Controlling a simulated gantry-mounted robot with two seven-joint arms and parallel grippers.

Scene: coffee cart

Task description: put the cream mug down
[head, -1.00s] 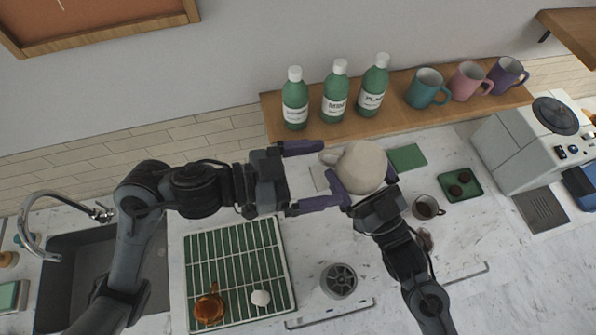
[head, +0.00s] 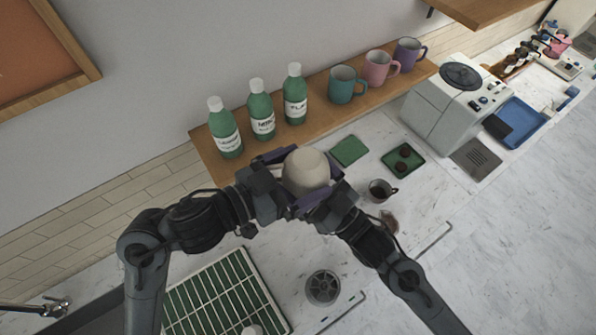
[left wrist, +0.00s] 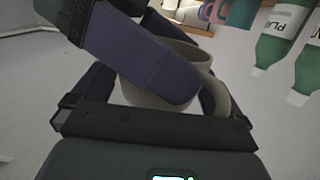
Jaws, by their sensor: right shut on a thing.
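The cream mug (head: 306,170) is held in the air between my two grippers, with its smooth closed end facing the head camera and its opening hidden. My right gripper (head: 322,188) is shut on it from the lower right. My left gripper (head: 290,180) reaches in from the left, open, with its fingers on either side of the mug. In the left wrist view the mug (left wrist: 140,97) and its handle show between my left fingers, partly covered by a purple finger of the right gripper. Whether the left fingers touch it is unclear.
Green bottles (head: 262,112) and several mugs stand on the wooden shelf (head: 325,105) behind. A green square (head: 349,151), a tray with dark round items (head: 403,159) and a dark-filled cup (head: 381,190) lie to the right. A green rack (head: 215,300) is at lower left.

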